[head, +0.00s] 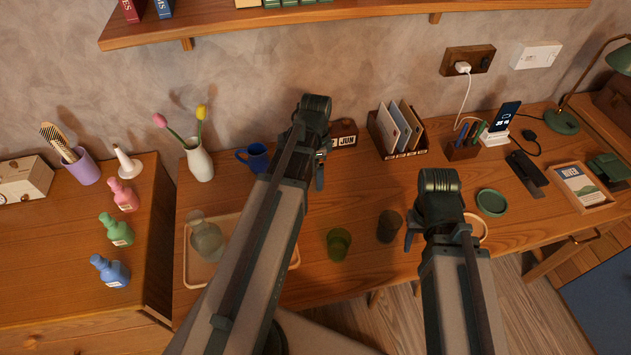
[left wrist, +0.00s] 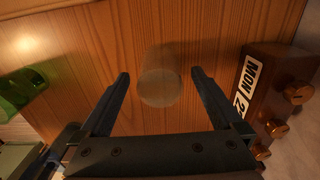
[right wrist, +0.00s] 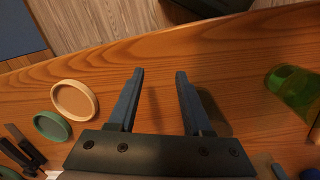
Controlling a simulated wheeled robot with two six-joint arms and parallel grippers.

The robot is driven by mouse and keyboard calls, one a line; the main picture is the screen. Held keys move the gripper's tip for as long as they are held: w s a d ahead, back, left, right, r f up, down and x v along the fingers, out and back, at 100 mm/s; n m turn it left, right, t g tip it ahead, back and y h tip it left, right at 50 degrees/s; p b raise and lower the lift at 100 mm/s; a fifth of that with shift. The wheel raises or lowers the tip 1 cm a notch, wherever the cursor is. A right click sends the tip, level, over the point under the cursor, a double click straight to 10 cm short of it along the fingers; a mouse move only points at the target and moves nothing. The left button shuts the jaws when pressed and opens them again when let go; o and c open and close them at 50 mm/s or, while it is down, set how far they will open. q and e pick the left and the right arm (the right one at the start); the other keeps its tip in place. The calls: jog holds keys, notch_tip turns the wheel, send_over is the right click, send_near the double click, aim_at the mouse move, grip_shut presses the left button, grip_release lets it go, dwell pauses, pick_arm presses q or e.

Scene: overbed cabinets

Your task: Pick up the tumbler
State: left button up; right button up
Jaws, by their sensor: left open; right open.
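A clear, round tumbler (left wrist: 160,78) stands on the wooden desktop in the left wrist view. It lies ahead of and between the open fingers of my left gripper (left wrist: 160,78), with no visible grip on it. In the head view I cannot make it out near my left gripper (head: 318,175); the arm covers part of the desk. A green tumbler (head: 338,243) and a dark smoky tumbler (head: 389,226) stand on the desk between my arms. My right gripper (right wrist: 157,78) is open and empty over the desk, right of the dark tumbler.
A wooden calendar block (left wrist: 276,95) stands close beside my left gripper. A tray (head: 190,272) with a glass carafe (head: 206,238), a blue mug (head: 254,157) and a vase (head: 199,160) are to the left. A green dish (head: 491,202) lies right of my right gripper.

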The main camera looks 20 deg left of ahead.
pick_arm(q)
jog(key=shift+f, duration=0.55)
pick_arm(e)
jog(key=shift+f, duration=0.5)
pick_arm(q)
jog(key=shift+r, duration=0.1)
pick_arm(e)
jog(key=shift+r, duration=0.1)
pick_arm(q)
jog(key=shift+c, duration=0.2)
grip_shut()
jog(key=shift+r, duration=0.15)
pick_arm(e)
jog(key=shift+r, duration=0.1)
pick_arm(q)
notch_tip(320, 180, up, 10)
jog(key=p, duration=1)
pick_arm(e)
notch_tip(320, 180, up, 10)
